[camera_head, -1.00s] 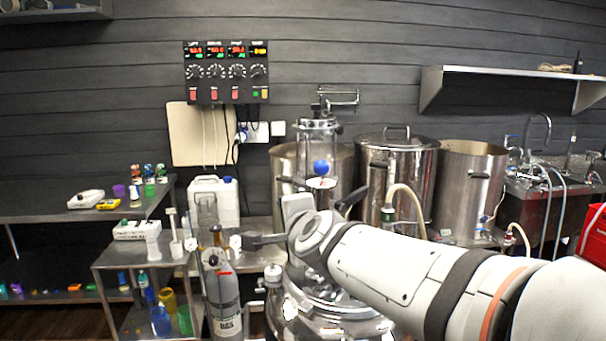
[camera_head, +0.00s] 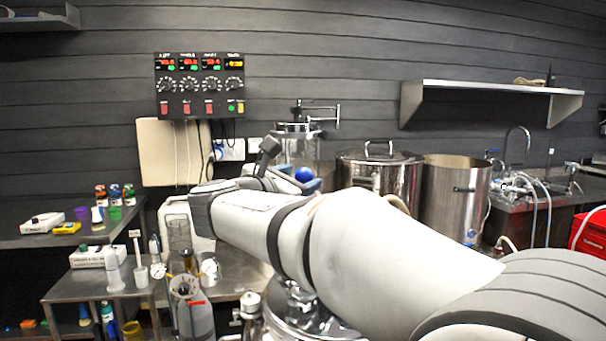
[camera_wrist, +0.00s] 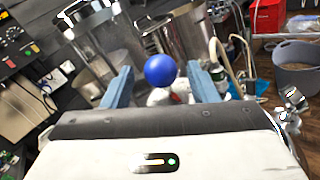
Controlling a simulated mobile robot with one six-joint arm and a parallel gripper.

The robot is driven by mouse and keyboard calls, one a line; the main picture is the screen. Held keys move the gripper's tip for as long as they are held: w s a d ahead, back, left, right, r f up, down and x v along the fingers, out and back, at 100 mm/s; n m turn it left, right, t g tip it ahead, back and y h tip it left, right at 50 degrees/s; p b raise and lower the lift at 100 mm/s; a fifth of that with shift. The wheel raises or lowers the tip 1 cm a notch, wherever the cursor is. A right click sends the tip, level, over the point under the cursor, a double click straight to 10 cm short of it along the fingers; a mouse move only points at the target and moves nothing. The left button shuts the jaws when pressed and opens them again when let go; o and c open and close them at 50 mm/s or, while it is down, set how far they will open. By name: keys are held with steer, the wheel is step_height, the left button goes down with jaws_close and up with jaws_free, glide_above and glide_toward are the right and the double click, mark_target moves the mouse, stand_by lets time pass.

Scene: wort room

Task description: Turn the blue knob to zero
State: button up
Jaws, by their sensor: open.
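The blue knob (camera_head: 304,174) is a round ball in front of a clear glass cylinder in the head view. In the wrist view the blue knob (camera_wrist: 160,70) shows between the two blue-grey fingers, with a bit of red and white below it. My gripper (camera_head: 292,168) is open, with its fingers apart on either side of the knob's line of sight. In the wrist view, my gripper (camera_wrist: 160,78) shows clear gaps to the knob on both sides. I cannot tell how far ahead of the fingertips the knob is. The knob's base is mostly hidden.
A control panel (camera_head: 200,85) with dials hangs on the wall at left. Steel kettles (camera_head: 455,197) stand right of the glass cylinder. A gas bottle (camera_head: 195,315) and a steel bench (camera_head: 100,283) are at lower left. A grey tub (camera_wrist: 300,68) stands on the floor.

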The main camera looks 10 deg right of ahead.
mark_target(309, 174)
steer(key=shift+x, duration=2.25)
steer(key=shift+c, duration=0.4)
steer(key=c, duration=0.9)
